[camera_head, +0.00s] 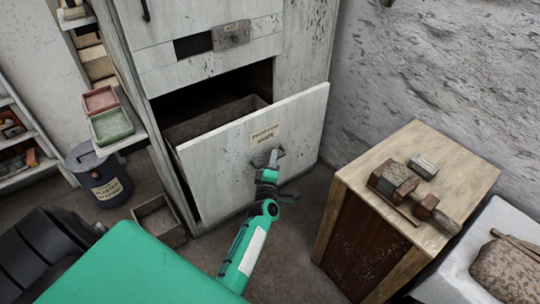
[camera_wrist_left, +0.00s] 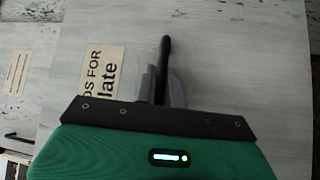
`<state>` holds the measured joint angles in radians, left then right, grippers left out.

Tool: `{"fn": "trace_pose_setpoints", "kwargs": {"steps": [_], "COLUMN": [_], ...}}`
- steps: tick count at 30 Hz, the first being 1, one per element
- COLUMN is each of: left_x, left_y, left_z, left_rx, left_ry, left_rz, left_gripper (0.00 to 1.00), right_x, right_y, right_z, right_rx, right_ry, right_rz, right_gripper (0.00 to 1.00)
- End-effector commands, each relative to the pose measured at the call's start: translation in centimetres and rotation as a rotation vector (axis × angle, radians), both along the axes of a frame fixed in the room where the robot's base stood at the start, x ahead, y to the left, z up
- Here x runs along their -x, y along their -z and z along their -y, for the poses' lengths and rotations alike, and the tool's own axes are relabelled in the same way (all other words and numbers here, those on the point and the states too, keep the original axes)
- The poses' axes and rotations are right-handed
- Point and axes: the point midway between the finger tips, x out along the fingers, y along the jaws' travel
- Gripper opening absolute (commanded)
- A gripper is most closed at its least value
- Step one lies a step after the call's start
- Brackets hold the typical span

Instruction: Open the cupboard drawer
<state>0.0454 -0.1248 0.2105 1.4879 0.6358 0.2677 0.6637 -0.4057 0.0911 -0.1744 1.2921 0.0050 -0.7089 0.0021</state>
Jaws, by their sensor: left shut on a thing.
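The white cupboard (camera_head: 305,48) stands at the back centre. Its large lower drawer (camera_head: 300,118) is pulled out, with a labelled front and a dark, hollow inside showing behind it. My left gripper (camera_head: 271,160) is at the drawer front, just below the label. In the left wrist view its fingers (camera_wrist_left: 163,88) are shut on the dark handle (camera_wrist_left: 165,52), and the label (camera_wrist_left: 103,72) shows beside them. My right gripper is in neither view.
A wooden block stand (camera_head: 470,180) with hammers on it stands to the right. A lidded bucket (camera_head: 100,175) and an open box (camera_head: 158,218) are on the floor at left. Red and green trays (camera_head: 111,126) sit on a shelf. Bare floor shows between drawer and stand.

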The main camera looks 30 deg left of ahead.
Motion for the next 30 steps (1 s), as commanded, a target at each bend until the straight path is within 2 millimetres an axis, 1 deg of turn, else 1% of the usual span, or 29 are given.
{"fn": "trace_pose_setpoints", "kwargs": {"steps": [4,14,15,17,18,26,30], "left_x": [0.15,0.17,0.16,0.16,0.16,0.19,0.91], "left_y": [0.02,0.03,0.03,0.03,0.03,0.00,0.10], "left_z": [0.38,0.41,0.40,0.39,0.39,0.40,0.69], "left_rx": [0.000,0.000,0.000,0.000,0.000,0.000,0.000], "left_ry": [0.000,0.000,0.000,0.000,0.000,0.000,0.001], "left_rz": [0.000,0.000,0.000,0.000,0.000,0.000,-0.001], "left_gripper": [0.00,0.00,0.17,0.28,0.32,0.32,0.32], "right_x": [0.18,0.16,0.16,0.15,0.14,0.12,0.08], "right_y": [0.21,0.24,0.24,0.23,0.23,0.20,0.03], "right_z": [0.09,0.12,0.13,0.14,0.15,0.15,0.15], "right_rx": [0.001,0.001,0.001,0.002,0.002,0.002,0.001], "right_ry": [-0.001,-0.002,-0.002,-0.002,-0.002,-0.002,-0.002], "right_rz": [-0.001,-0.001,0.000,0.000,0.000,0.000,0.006], "right_gripper": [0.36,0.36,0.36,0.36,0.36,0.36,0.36]}}
